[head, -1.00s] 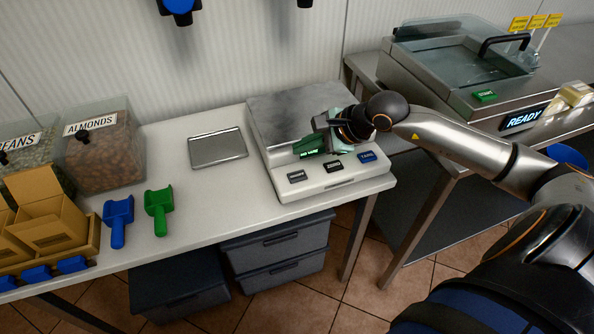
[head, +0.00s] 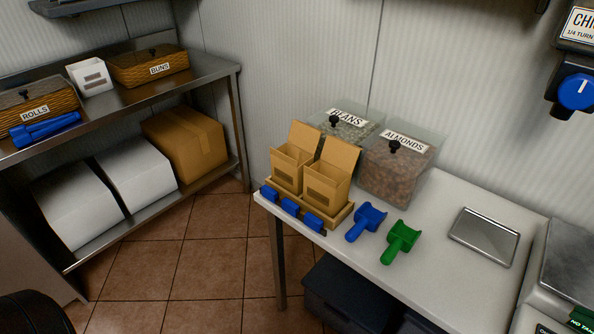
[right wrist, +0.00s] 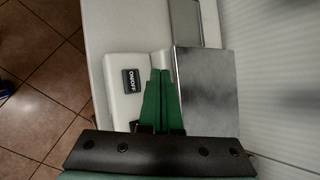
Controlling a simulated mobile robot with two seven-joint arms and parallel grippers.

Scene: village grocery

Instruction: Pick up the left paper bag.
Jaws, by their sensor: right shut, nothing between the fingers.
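Two open brown paper bags stand upright side by side in a tan tray (head: 341,217) at the left end of the counter in the head view. The left paper bag (head: 288,172) is slightly behind the right paper bag (head: 325,190), which hides part of its right side. Each has a dark label and a raised back flap. My right gripper (right wrist: 160,75) shows in the right wrist view, with green fingers shut and empty over the scale, far from the bags. My left gripper is not in view.
Blue clips (head: 290,207) line the tray's front. Bins of beans (head: 350,127) and almonds (head: 390,180) stand behind and right. A blue scoop (head: 366,222) and a green scoop (head: 400,241) lie to the right, then a metal plate (head: 484,237). Floor is free left of the counter.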

